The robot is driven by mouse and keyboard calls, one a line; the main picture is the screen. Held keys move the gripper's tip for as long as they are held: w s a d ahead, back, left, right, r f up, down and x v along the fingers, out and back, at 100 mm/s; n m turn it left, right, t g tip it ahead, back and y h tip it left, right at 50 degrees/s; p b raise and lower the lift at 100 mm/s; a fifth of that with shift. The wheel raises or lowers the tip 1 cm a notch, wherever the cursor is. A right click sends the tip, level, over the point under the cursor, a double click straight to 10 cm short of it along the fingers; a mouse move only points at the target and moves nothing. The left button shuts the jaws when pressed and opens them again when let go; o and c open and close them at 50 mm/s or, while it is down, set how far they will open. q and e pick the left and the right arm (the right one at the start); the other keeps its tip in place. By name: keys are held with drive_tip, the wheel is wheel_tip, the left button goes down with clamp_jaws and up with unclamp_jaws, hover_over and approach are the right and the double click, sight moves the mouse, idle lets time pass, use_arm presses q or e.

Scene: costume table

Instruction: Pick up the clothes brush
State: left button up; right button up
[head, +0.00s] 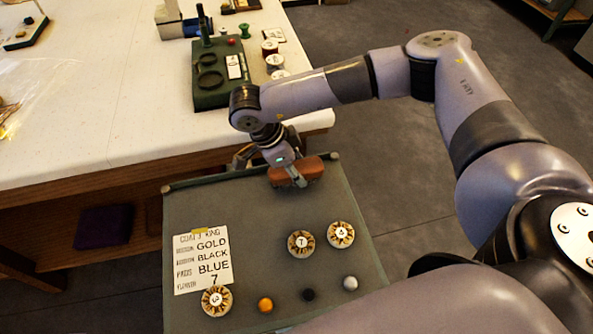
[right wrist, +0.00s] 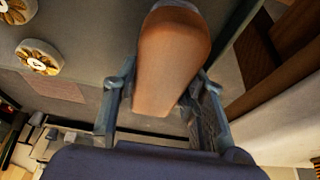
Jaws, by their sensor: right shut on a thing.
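The clothes brush (head: 311,168) has a rounded orange-brown back and is at the far edge of the grey-green board (head: 260,210). My right gripper (head: 284,170) is shut on it, with one finger across its near side. In the right wrist view, the brush (right wrist: 172,62) sits between the two fingers of the gripper (right wrist: 155,95), its long body pointing away from the palm. Its bristles are hidden. I cannot tell whether it touches the board. My left gripper is not in view.
The board holds a printed card (head: 203,262), several patterned round pieces (head: 301,243) and small balls, including an orange one (head: 265,305). Behind it, a white table (head: 110,110) carries a dark green tray (head: 207,101) and several spools (head: 275,62). Grey floor lies open at the right.

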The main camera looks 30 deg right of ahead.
sight(297, 167)
use_arm(q)
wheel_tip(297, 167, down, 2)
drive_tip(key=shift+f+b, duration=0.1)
drive_tip(key=shift+b, duration=0.85)
use_arm(e)
wheel_tip(297, 167, up, 19)
drive_tip(key=shift+f, duration=0.1)
drive_tip(key=o, duration=0.6)
drive_tip(key=c, duration=0.4)
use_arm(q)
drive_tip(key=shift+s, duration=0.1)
use_arm(e)
drive_tip(key=shift+s, duration=0.1)
